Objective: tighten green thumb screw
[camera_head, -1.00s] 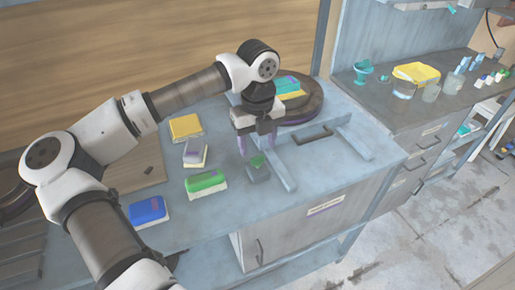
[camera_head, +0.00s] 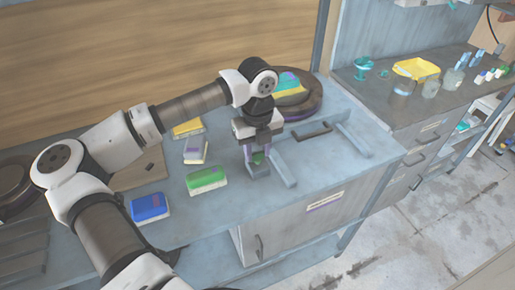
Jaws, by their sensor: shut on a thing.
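The green thumb screw (camera_head: 258,157) sits on a small grey block (camera_head: 257,171) at the left end of the press frame. My gripper (camera_head: 257,156) points down over the block, its purple-lined fingers on either side of the screw and shut on it. The fingers hide part of the screw. The round dark press plate (camera_head: 316,102) lies behind, with a teal and yellow block (camera_head: 290,84) on it.
A green block (camera_head: 206,180), a blue block (camera_head: 150,208), a purple-and-white block (camera_head: 195,151) and a yellow block (camera_head: 188,128) lie to the left on the bench. A dark handle (camera_head: 312,132) and a grey rail (camera_head: 283,167) are right of my gripper.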

